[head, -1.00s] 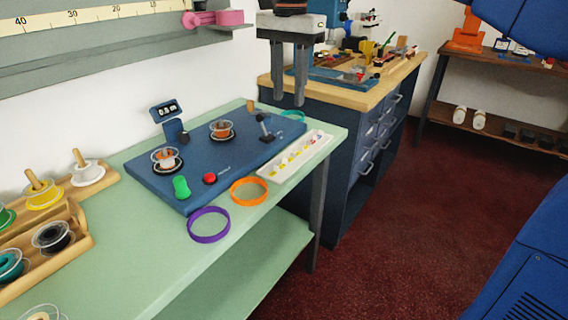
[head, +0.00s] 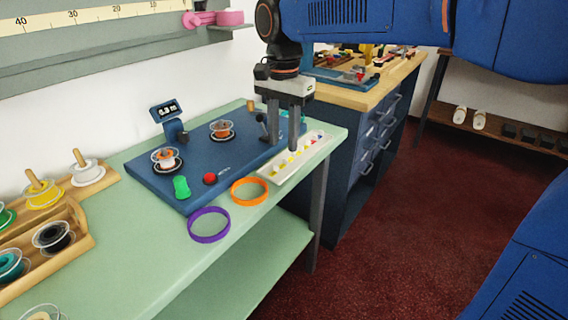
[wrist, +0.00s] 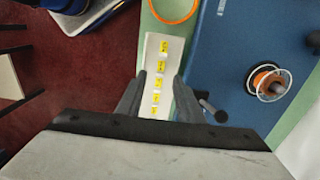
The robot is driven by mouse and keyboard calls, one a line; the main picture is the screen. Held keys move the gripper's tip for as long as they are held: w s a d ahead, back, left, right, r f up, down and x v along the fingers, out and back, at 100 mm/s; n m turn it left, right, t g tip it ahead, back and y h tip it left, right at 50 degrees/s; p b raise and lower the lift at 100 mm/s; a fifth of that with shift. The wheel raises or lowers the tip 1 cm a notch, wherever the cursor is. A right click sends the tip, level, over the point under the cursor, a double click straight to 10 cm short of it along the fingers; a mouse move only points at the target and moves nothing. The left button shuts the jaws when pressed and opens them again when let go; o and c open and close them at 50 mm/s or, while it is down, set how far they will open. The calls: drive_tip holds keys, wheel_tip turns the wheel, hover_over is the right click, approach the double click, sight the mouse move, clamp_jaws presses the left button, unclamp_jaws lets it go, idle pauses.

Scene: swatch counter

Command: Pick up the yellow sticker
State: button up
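Several small yellow stickers with dark markings lie in a row along a white tray; the middle yellow sticker (wrist: 158,83) shows between my fingers in the wrist view. In the head view the white tray (head: 272,178) lies along the green counter's right edge, and my fingers cover part of it. In the wrist view my gripper (wrist: 157,96) is open, with one finger on each side of the sticker row and nothing held. I cannot tell how high the fingertips are above the stickers.
A blue board (head: 228,162) with spools, a red button (head: 209,178) and a small black lever (head: 264,130) lies left of the tray. An orange ring (head: 249,192) and a purple ring (head: 209,224) lie nearer. The counter (head: 150,235) is clear in front.

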sight(285, 164)
drive_tip(key=shift+w+d+f, duration=0.1)
drive_tip(key=shift+w+f, duration=0.05)
drive_tip(key=shift+f, duration=1.2)
drive_tip(key=shift+w+d+f, duration=0.1)
drive_tip(key=shift+f, duration=1.25)
clamp_jaws()
